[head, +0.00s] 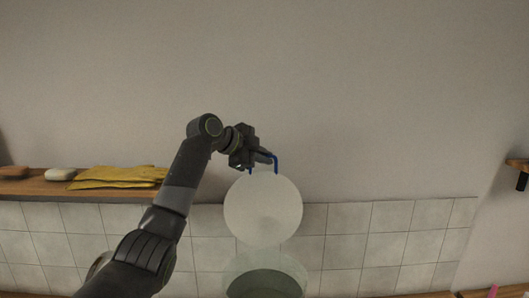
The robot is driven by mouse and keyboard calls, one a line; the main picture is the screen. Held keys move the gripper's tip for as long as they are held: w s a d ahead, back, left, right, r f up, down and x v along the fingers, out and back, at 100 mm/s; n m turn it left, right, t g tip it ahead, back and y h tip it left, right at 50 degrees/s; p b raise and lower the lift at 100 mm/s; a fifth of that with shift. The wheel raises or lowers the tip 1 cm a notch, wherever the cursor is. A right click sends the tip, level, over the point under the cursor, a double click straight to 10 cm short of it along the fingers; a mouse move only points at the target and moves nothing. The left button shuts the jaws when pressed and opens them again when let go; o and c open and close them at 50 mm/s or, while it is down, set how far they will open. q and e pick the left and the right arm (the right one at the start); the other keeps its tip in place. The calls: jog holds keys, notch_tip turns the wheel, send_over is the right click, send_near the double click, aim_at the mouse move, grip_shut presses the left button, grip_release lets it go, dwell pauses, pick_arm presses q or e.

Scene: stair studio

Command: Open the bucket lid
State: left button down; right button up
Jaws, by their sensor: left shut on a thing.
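A round white bucket lid (263,208) hangs upright in the head view, its flat face toward me. A blue handle (275,163) sticks up at its top edge. My left gripper (264,158) is shut at this blue handle, above the lid. The bucket (265,281), pale and greenish, stands below the lid near the bottom of the view; its open mouth shows a dark inside. The bottom of the bucket is cut off by the frame. My right gripper is not in view.
A wooden shelf (30,187) at the left holds a yellow cloth or gloves (118,177), a white soap-like piece (60,174) and a brown piece (13,172). A tiled wall (398,244) runs behind the bucket. Room right of the lid is clear.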

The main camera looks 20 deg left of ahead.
pick_arm(q)
jog(key=shift+w+f, duration=0.1)
jog(key=shift+f, duration=0.2)
jog(key=c, duration=1.7)
grip_release()
jog(key=shift+o, duration=0.8)
jog(key=shift+w, duration=0.15)
jog(key=shift+r, duration=0.1)
jog(key=shift+s+a+r, duration=0.1)
jog(key=shift+s+a, duration=0.05)
jog(key=shift+s, duration=0.1)
jog(key=b+v, duration=0.8)
jog(key=v, duration=0.8)
jog(key=shift+s+a+r, duration=0.15)
jog(key=shift+a+r, duration=0.1)
jog(key=shift+r, duration=0.05)
